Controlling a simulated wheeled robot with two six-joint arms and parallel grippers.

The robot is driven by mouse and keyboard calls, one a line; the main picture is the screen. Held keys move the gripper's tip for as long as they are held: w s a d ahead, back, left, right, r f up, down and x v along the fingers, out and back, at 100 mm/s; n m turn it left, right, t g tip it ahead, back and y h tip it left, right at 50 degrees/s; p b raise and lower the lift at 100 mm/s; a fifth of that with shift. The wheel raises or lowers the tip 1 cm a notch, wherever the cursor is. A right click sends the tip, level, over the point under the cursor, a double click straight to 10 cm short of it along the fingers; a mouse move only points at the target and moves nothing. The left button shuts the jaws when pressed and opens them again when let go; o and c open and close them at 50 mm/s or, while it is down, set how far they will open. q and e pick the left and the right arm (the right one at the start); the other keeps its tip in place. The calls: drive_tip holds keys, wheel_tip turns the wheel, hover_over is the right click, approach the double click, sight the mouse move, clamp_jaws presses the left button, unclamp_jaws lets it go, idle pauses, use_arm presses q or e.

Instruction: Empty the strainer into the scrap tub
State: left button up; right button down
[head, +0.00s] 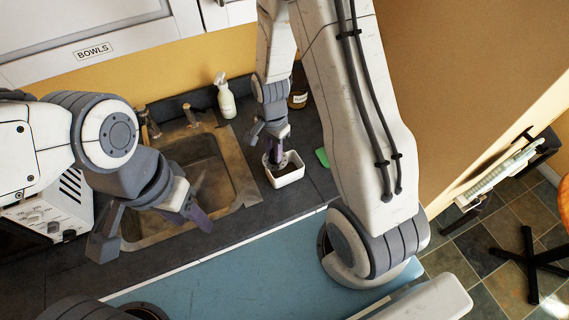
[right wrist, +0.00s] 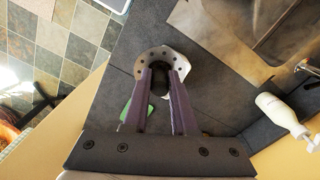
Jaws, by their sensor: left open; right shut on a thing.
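The white scrap tub (head: 288,179) stands on the dark counter to the right of the sink, with dark matter inside. My right gripper (head: 274,156) points down over it and is shut on the strainer (head: 268,161), which is mostly hidden by the fingers and tub. In the right wrist view the strainer (right wrist: 147,60) is a grey piece with small holes and a dark middle, between the purple fingertips. The tub's white edge (right wrist: 184,63) shows just behind it. Whether the strainer touches the tub is unclear. My left gripper (head: 150,228) is open and empty at the sink's front edge.
The sink basin (head: 185,165) with its tap (head: 150,122) lies left of the tub. A green sponge (head: 322,157) lies right of the tub.

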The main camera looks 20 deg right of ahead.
drive_tip(key=s+a+r, duration=0.3)
drive_tip(key=r, duration=0.1)
drive_tip(key=shift+s+a+r, duration=0.15)
drive_tip(key=shift+s+a, duration=0.2)
drive_tip(key=shift+a, duration=0.05)
idle(0.8)
